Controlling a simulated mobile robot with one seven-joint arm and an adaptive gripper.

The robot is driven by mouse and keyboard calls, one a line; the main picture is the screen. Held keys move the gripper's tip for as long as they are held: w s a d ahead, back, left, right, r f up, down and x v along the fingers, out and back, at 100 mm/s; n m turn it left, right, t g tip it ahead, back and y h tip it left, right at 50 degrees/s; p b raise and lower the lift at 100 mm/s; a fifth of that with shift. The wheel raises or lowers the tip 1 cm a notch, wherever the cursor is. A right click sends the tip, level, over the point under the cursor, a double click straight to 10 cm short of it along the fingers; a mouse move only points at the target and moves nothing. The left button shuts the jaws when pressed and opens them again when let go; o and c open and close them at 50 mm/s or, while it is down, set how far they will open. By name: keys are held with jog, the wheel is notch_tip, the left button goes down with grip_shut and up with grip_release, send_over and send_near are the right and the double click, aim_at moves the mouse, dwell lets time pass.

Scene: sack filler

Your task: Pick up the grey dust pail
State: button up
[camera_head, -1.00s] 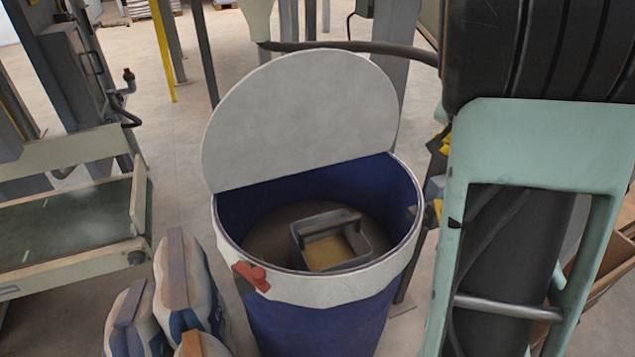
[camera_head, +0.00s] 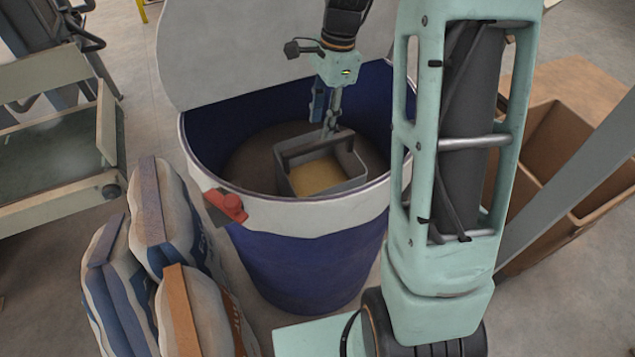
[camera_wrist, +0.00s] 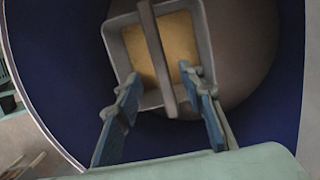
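The grey dust pail (camera_head: 350,180) sits inside the blue drum (camera_head: 310,260), with yellowish material in its bottom and a grey bar handle (camera_head: 318,149) across its top. My gripper (camera_head: 325,125) reaches down into the drum at the pail's far side. In the wrist view my gripper (camera_wrist: 160,78) is open, with one blue-padded finger on each side of the handle (camera_wrist: 157,55). The wrist view also shows the pail (camera_wrist: 115,45) beyond the fingertips. I cannot tell whether the fingers are level with the handle or above it. No finger visibly touches it.
The drum's pale half lid (camera_head: 240,50) stands up behind the opening, left of my arm. A red clamp (camera_head: 228,205) is on the front rim. Filled sacks (camera_head: 165,215) stand at front left. A brown open box (camera_head: 560,140) is at the right.

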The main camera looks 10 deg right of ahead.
aim_at(319, 141)
jog(key=f, duration=0.5)
jog(key=a+f, duration=0.1)
jog(key=f, duration=0.1)
jog(key=shift+s+f+b, duration=0.1)
jog(key=shift+f+b, duration=0.25)
jog(key=shift+b, duration=0.05)
jog(key=shift+c, duration=0.3)
grip_shut()
jog(key=shift+r, duration=0.1)
